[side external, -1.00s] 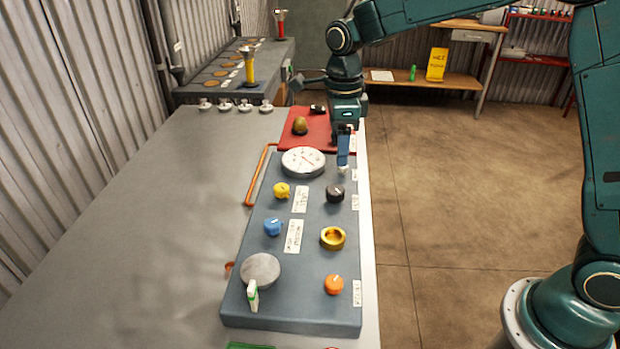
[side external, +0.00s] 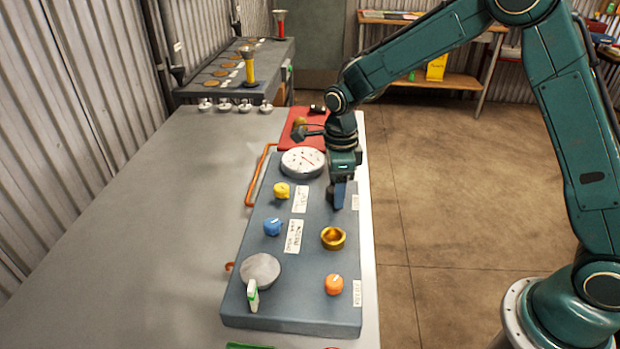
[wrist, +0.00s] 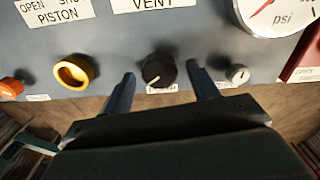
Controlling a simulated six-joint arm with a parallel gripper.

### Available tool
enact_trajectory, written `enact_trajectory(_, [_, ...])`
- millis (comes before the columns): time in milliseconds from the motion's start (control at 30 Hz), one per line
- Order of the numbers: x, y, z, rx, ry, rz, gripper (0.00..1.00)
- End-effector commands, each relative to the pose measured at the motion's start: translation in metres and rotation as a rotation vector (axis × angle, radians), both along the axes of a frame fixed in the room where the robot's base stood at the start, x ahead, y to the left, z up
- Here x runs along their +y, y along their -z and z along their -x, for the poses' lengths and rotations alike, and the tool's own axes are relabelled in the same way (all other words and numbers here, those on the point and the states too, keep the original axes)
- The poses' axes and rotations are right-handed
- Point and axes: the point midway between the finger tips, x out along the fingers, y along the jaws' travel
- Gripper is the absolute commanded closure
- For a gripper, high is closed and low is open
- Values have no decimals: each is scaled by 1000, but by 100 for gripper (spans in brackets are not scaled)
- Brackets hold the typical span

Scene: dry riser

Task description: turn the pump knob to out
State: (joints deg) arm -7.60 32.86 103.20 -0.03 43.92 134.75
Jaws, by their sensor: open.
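In the wrist view a black knob (wrist: 159,70) with a pale pointer line stands on the blue-grey panel. A small label below it is too blurred to read, so I cannot confirm that it is the pump knob. My gripper (wrist: 161,72) is open, with one finger on each side of the black knob and visible gaps between. In the side view my gripper (side external: 337,203) points down over the panel (side external: 300,312) and hides the black knob.
A gold ring (side external: 333,238), an orange knob (side external: 333,284), a blue knob (side external: 272,226) and a yellow knob (side external: 281,191) stand nearby. A round psi gauge (side external: 302,161) lies behind. A small white knob (wrist: 238,73) is right of my fingers in the wrist view.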

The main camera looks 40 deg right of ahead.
Motion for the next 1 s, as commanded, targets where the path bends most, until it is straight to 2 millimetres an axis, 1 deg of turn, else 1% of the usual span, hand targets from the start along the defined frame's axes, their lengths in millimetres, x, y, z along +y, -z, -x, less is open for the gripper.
enact_trajectory(167, [0, 0, 0, 0, 0, 0, 41])
enact_trajectory(267, [0, 0, 0, 0, 0, 0, 58])
enact_trajectory(300, [0, 0, 0, 0, 0, 0, 66])
enact_trajectory(367, [0, 0, 0, 0, 0, 0, 78])
enact_trajectory(400, [0, 0, 0, 0, 0, 0, 85])
enact_trajectory(733, [0, 0, 0, 0, -24, 0, 85])
enact_trajectory(1000, [0, 0, -1, 0, -138, 0, 85])
